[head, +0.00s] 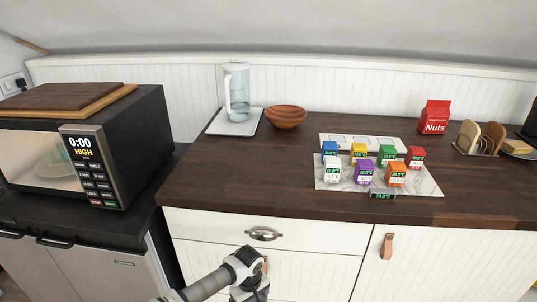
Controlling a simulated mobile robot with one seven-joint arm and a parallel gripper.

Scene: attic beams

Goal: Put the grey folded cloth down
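I do not see a grey folded cloth anywhere in the head view. Part of my arm rises at the bottom centre, in front of the white drawer cabinet (200,222), and bends down out of the picture. My gripper's fingertips are not visible, so what it holds, if anything, is hidden.
The dark wooden counter (260,180) has free room at its left and front. On it are a jug (236,88) on a white tray (218,128), a wooden bowl (286,119), several small boxes on a marble board (425,186), and a red Nuts bag (435,115). A microwave (135,125) stands left.

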